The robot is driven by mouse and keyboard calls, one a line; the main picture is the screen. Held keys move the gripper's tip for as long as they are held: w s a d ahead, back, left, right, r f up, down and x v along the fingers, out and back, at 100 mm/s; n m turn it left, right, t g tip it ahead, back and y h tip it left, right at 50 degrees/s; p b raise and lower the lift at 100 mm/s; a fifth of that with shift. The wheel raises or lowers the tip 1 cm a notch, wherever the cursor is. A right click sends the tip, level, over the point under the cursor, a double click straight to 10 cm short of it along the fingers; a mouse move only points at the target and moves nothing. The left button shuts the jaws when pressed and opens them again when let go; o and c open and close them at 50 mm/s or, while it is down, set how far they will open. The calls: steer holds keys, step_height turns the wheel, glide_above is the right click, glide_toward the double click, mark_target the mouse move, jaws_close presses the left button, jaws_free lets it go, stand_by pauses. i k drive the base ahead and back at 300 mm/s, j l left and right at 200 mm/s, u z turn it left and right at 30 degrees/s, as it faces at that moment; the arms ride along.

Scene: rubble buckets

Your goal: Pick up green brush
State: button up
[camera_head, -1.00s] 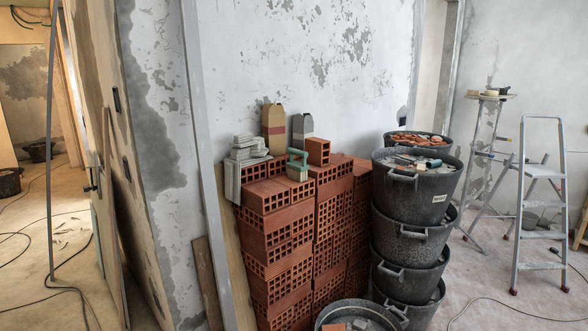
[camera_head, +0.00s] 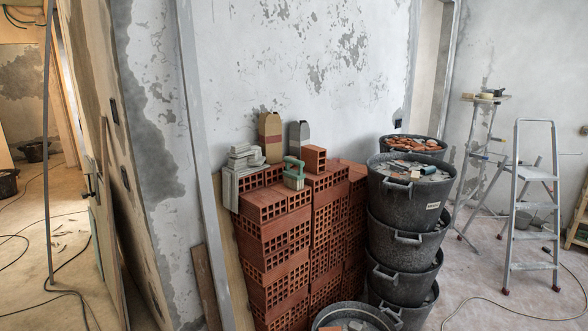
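A green-handled brush (camera_head: 294,173) with a pale lower part stands upright on top of the stacked red hollow bricks (camera_head: 277,232). It is near the front of the stack's upper surface. A grey stack of flat pieces (camera_head: 243,172) is at its left, and a single red brick (camera_head: 314,158) is at its right. My gripper is not in view.
Stacked black buckets (camera_head: 410,195) full of rubble stand right of the bricks; another bucket (camera_head: 355,308) is in front. Two trowel-like tools (camera_head: 270,138) lean on the wall behind the brush. A stepladder (camera_head: 533,205) stands at the right. Cables cross the floor.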

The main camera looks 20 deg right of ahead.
mark_target(293, 179)
steer(key=i+j+z, duration=0.1)
steer(key=i+z, duration=0.15)
steer(key=i, duration=1.3)
